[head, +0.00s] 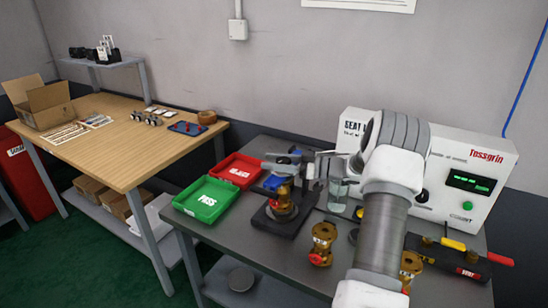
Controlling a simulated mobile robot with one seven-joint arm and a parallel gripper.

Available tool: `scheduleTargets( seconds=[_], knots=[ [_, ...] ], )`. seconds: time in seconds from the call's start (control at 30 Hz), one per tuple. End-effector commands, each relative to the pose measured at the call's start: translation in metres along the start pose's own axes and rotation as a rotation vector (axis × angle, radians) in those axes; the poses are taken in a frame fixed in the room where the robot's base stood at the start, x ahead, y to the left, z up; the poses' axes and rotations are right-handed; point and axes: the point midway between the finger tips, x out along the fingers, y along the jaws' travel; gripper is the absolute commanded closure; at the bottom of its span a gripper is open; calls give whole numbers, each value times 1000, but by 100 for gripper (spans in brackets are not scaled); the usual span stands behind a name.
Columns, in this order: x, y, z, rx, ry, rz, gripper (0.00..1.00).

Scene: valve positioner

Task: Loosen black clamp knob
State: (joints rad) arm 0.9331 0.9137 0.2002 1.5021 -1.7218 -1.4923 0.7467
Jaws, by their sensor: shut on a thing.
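The clamp fixture (270,219) stands on the grey bench with a dark base and a blue part (274,182) near its top. A brass valve (284,204) sits in it. My gripper (283,163) reaches in from the right at the top of the fixture. Its jaws are shut on what looks to be the black clamp knob, which is small and mostly hidden between the fingers. I cannot tell how far the knob is turned.
A green PASS tray (187,213) and a red tray (253,162) lie left of the fixture. Another brass valve (322,258) stands in front. A glass jar (338,208) stands close to my arm. The white test unit (450,215) is behind. A lever device (450,262) lies at right.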

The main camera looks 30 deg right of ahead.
Motion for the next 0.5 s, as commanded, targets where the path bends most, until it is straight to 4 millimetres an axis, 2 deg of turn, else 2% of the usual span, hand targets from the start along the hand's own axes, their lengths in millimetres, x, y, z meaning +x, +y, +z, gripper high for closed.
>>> scheduleTargets(
  seconds=[0.5],
  knots=[
    [0, -2, 0, 0, 1, -82, 100]
  ],
)
